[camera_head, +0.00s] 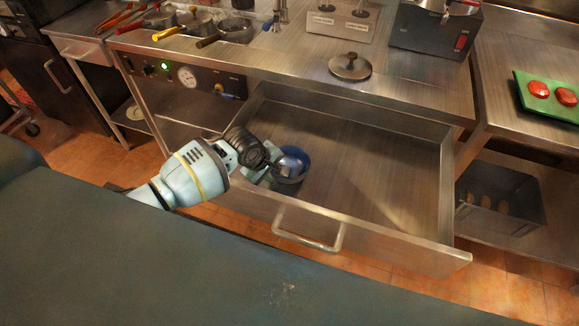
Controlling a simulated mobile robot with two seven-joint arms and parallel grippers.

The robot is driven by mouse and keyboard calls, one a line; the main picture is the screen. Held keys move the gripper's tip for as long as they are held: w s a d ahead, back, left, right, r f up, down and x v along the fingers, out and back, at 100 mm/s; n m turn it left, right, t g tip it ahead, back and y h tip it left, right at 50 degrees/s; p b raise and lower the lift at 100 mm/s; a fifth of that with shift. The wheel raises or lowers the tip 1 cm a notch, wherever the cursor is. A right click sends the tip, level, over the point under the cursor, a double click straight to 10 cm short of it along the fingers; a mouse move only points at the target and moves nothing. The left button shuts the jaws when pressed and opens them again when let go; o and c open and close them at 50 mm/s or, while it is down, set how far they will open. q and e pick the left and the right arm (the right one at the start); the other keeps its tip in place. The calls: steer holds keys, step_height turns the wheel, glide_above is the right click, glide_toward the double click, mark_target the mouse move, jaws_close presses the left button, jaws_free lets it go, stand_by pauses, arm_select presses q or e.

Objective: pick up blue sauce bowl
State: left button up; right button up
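A blue sauce bowl (293,162) with a shiny rounded surface is at the left end of the open metal drawer (370,170). My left gripper (270,166) reaches in over the drawer's left side and is right against the bowl's left side. Its fingers are small and dark here and partly hidden, so I cannot tell whether they are closed on the bowl or only beside it. I also cannot tell whether the bowl rests on the drawer floor. My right gripper is not in view.
The drawer's front wall with its handle (308,238) faces me, and the rest of the drawer is empty. A round metal lid (350,66) lies on the counter above. A green board (548,98) with red patties is at the right. A dark bin (500,197) sits below it.

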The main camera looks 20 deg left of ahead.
arm_select(q)
steer(key=shift+f, duration=0.3)
steer(key=shift+w, duration=0.1)
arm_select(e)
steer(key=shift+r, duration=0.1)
arm_select(q)
steer(key=shift+r, duration=0.1)
steer(key=shift+c, duration=0.4)
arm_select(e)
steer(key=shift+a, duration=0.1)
arm_select(q)
jaws_close()
